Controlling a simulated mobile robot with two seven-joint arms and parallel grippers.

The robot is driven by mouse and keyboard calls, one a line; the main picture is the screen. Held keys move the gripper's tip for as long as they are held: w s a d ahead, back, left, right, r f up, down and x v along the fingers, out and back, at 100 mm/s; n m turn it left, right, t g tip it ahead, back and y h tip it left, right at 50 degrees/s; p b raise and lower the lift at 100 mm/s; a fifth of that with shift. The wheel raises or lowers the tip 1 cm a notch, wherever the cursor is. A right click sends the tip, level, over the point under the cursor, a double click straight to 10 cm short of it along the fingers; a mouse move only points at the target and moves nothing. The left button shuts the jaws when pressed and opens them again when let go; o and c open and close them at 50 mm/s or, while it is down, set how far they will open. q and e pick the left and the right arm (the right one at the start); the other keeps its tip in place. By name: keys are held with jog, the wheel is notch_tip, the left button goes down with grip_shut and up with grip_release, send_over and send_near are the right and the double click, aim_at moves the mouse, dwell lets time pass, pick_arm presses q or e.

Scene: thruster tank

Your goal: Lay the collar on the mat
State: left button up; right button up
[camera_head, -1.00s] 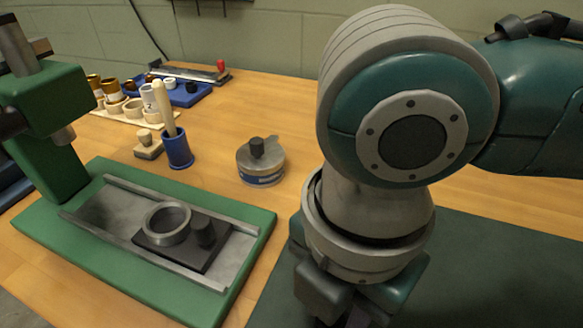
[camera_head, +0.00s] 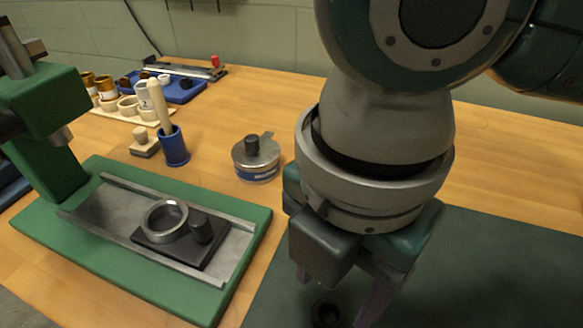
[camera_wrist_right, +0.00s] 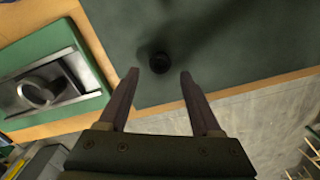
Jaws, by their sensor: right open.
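A small dark ring, which looks like the collar (camera_head: 326,313), lies on the dark green mat (camera_head: 490,270), low in the head view. In the right wrist view the collar (camera_wrist_right: 159,62) appears in line with the gap between my fingertips, with mat all around it. My right gripper (camera_wrist_right: 158,73) is open and holds nothing. It points down over the mat, above the collar; the exact height is hard to judge. My left gripper is not in view.
A green press (camera_head: 50,150) stands at left, its bed carrying a metal ring (camera_head: 166,219) on a dark block. A round tin (camera_head: 257,160), a blue cup (camera_head: 174,147) with a wooden tool and a blue tray (camera_head: 185,88) stand behind. The mat's right side is clear.

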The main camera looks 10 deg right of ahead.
notch_tip(320, 180, up, 7)
jog(key=p, duration=0.1)
jog(key=s+a+m+y, duration=0.2)
jog(key=a+m+y, duration=0.2)
jog(key=a+m, duration=0.15)
jog(key=d+f+m+t, duration=0.1)
jog(key=d+m, duration=0.1)
jog(key=m, duration=0.2)
jog(key=s+d+f+m+t, duration=0.1)
jog(key=d+f+m, duration=0.1)
jog(key=m, duration=0.2)
jog(key=d+f+m+t, duration=0.1)
jog(key=d+f+m, duration=0.1)
jog(key=d+m, duration=0.1)
jog(key=shift+s+m+t+h, duration=0.35)
jog(key=shift+m+t+h, duration=0.05)
jog(key=shift+m, duration=0.25)
jog(key=s+d+m+h, duration=0.1)
jog(key=d, duration=0.2)
jog(key=s+d+f+m+h, duration=0.1)
jog(key=s+d+m, duration=0.1)
jog(key=d, duration=0.1)
jog(key=s+d+f+m+h, duration=0.1)
jog(key=d+m, duration=0.1)
jog(key=d, duration=0.1)
jog(key=shift+s+f, duration=0.15)
jog(key=shift+f, duration=0.05)
jog(key=shift+a, duration=0.1)
